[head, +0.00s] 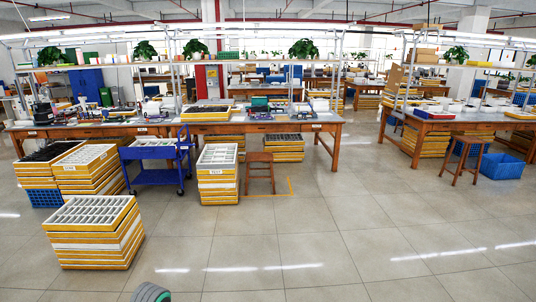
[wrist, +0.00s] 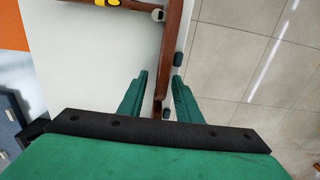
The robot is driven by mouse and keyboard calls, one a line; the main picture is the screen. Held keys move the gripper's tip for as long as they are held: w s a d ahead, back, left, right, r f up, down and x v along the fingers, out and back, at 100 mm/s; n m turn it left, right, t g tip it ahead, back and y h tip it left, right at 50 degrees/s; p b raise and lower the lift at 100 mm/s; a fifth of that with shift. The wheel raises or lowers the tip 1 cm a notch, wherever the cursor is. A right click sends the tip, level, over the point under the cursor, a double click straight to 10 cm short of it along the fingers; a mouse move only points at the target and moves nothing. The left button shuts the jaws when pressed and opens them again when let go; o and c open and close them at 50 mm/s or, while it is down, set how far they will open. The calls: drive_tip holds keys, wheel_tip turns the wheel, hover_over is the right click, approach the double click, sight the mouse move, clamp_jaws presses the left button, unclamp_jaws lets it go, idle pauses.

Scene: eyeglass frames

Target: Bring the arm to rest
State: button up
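My gripper (wrist: 160,76) shows in the wrist view with two green fingers. They stand apart with a gap between them, and nothing is held. A brown wooden bar (wrist: 173,42) runs past beyond the fingertips, and I cannot tell how far off it is. In the head view the gripper is not visible. Only a small dark green rounded part (head: 150,292), which looks like mine, shows at the bottom edge.
A long workbench (head: 290,126) spans the back left, and a second bench (head: 460,126) stands right. Stacked yellow trays (head: 97,250), a blue cart (head: 158,178) and a wooden stool (head: 260,157) stand before the left bench.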

wheel_tip(320, 180, up, 10)
drive_tip(key=shift+f, duration=0.15)
wheel_tip(320, 180, down, 11)
drive_tip(key=shift+r, duration=0.15)
wheel_tip(320, 180, up, 9)
drive_tip(key=shift+f, duration=0.1)
idle(0.3)
drive_tip(key=shift+w, duration=0.1)
idle(0.4)
